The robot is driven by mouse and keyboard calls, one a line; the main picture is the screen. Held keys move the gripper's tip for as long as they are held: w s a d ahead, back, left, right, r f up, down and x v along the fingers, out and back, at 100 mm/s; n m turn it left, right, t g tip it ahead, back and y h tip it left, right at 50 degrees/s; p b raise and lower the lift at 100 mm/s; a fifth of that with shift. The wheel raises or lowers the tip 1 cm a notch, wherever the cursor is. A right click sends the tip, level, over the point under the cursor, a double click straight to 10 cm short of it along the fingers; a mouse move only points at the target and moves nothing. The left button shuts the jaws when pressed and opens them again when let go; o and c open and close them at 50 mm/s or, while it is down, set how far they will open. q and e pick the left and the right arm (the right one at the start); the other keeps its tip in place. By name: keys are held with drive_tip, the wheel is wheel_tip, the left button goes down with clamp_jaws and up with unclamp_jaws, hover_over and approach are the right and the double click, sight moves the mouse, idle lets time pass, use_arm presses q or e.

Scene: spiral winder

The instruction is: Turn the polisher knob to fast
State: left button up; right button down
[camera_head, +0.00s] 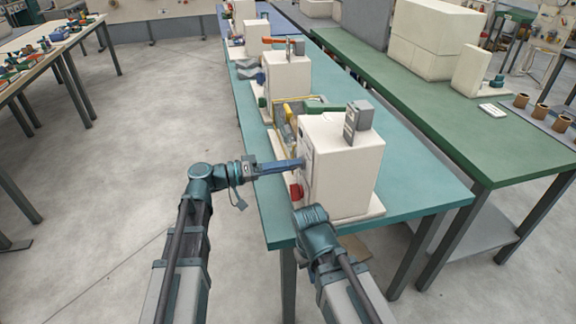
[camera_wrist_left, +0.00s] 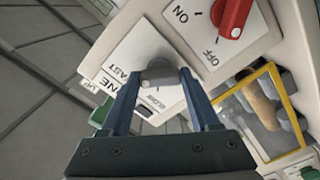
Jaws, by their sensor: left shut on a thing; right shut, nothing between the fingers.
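The cream polisher machine (camera_head: 345,165) stands at the near end of the teal bench. Its grey knob (camera_wrist_left: 160,72) sits on a white label plate (camera_wrist_left: 132,62) with "FAST" readable at the plate's left; the other wording is small. My left gripper (camera_head: 298,164) reaches the machine's left face. In the left wrist view its blue fingers (camera_wrist_left: 160,82) are shut on the grey knob, one on each side. The knob's pointer direction is hard to tell. My right arm shows at the lower middle of the head view, but its gripper fingers are hidden.
A red switch (camera_wrist_left: 235,16) with ON and OFF marks sits beside the knob plate. A yellow-framed window (camera_wrist_left: 262,110) is at right in the wrist view. A grey box (camera_head: 358,117) tops the machine. More machines line the teal bench (camera_head: 420,195).

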idle(0.5)
use_arm(q)
drive_tip(key=o, duration=1.4)
drive_tip(key=shift+c, duration=0.2)
drive_tip(key=shift+a, duration=0.1)
drive_tip(key=v, duration=1.3)
drive_tip(key=shift+a, duration=0.35)
drive_tip(key=shift+s, duration=0.15)
